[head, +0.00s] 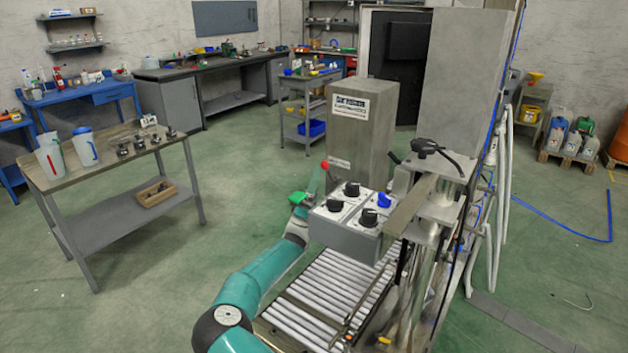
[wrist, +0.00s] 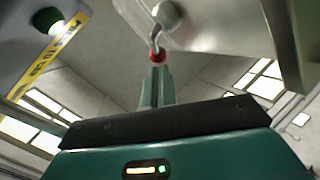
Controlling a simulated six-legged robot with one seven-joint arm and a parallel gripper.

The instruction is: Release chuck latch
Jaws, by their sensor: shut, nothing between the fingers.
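A small red knob (wrist: 157,57) sits on the end of a curved metal lever (wrist: 154,35) in the wrist view, and I take it as the chuck latch. The lever hangs from a rounded metal boss (wrist: 168,14) on a steel body. My gripper (wrist: 156,76) is shut and empty. In the wrist view its narrow teal fingers overlap the knob's lower edge; I cannot tell whether they touch it. In the head view a small red knob (head: 325,166) shows just above my gripper (head: 308,194), left of the grey control box.
A grey control box (head: 345,235) with black and blue dials stands right of my gripper, above a roller conveyor (head: 330,293). A tall steel housing (head: 362,130) rises behind. A workbench (head: 110,160) with jugs stands at the left. The green floor between is clear.

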